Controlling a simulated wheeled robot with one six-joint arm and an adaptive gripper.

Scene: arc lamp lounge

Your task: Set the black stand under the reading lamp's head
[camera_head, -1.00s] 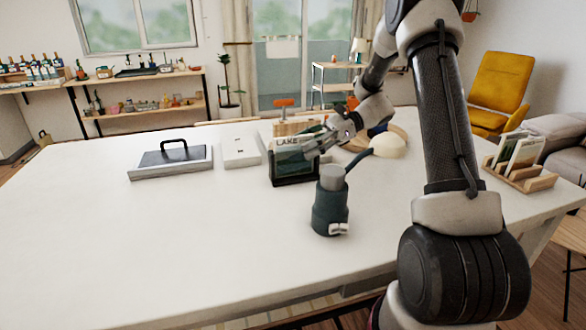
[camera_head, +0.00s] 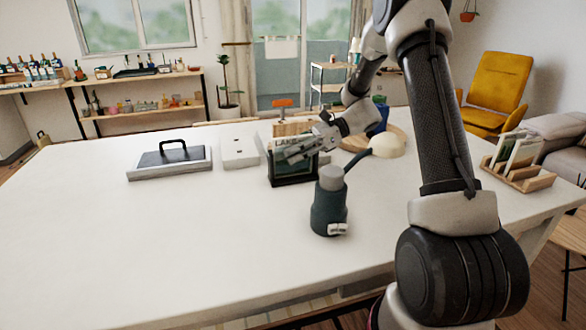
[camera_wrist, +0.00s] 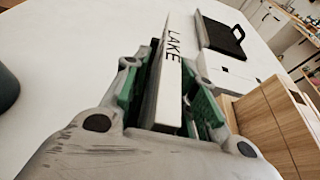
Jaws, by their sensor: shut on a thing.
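In the wrist view the stand's pale LAKE edge (camera_wrist: 171,75) runs between the green-padded fingers. The head hangs right of and behind the stand. I cannot tell whether the stand touches the table.
A grey tray with a black handle (camera_head: 170,170) and a white box (camera_head: 239,151) lie to the left. A wooden box (camera_head: 292,128) is behind the stand. A wooden rack (camera_head: 526,180) stands right. The front left is clear.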

